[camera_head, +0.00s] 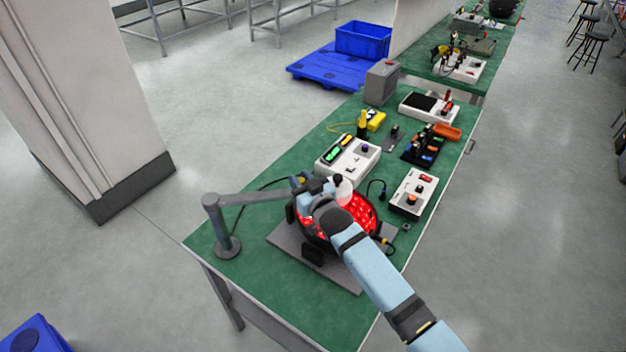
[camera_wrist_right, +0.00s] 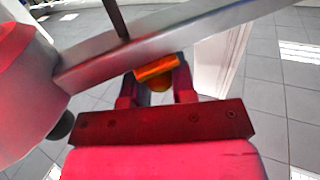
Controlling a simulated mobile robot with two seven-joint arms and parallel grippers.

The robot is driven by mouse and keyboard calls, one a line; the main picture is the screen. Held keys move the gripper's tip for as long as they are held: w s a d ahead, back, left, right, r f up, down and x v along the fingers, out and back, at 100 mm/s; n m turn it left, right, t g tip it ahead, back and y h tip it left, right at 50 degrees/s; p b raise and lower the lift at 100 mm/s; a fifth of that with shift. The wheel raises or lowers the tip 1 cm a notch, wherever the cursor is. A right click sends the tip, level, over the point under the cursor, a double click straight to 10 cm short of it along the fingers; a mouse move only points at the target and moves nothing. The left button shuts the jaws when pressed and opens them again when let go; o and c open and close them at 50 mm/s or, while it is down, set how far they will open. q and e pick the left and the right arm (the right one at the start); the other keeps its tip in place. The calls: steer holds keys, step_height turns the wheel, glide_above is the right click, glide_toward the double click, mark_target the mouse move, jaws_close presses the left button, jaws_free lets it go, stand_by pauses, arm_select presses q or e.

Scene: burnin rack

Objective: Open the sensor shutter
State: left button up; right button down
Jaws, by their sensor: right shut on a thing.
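A round black fixture with a red-lit ring (camera_head: 368,212) sits on a grey plate (camera_head: 285,238) on the green bench. A grey post (camera_head: 222,225) beside it carries a horizontal grey arm (camera_head: 258,198) reaching over the fixture; a grey bar (camera_wrist_right: 200,35) crosses the right wrist view. My right gripper (camera_head: 303,187) is at the end of that arm, above the ring. In the wrist view its fingers (camera_wrist_right: 157,85) are shut on a small orange tab (camera_wrist_right: 157,68) under the bar. My arm and gripper hide part of the fixture, and I cannot make out the shutter's position. My left gripper is not seen.
White control boxes (camera_head: 350,160) (camera_head: 412,195), a black board with small parts (camera_head: 425,150) and a grey box (camera_head: 381,83) stand farther along the bench. A cable runs beside the fixture.

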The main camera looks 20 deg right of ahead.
steer(key=shift+w+a, duration=0.2)
steer(key=shift+a, duration=0.95)
steer(key=shift+d, duration=0.1)
steer(key=c, duration=1)
jaws_free()
steer(key=b+v, duration=0.2)
steer(key=v, duration=1.2)
